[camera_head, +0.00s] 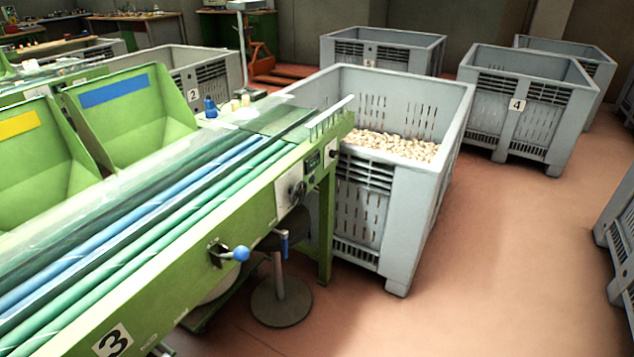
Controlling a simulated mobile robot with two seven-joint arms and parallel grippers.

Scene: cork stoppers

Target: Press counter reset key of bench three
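Bench three (165,287) is the long green bench running from the lower left to the middle, with a white "3" label (112,341) on its near side. A small dark counter box (312,161) sits on the bench's side near its far right end. A pale plate with a dark knob (333,154) is to its right. The reset key is too small to make out. A round dark knob (297,192) and a blue-tipped lever (240,253) are lower along the same side. Neither of my grippers shows in the head view.
A grey crate (404,215) with cork stoppers (397,145) stands against the bench's far end. A round-based stool (281,303) is beside the bench, partly under it. More grey crates, one numbered 4 (517,105), stand behind. The red floor (500,270) at the right is clear.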

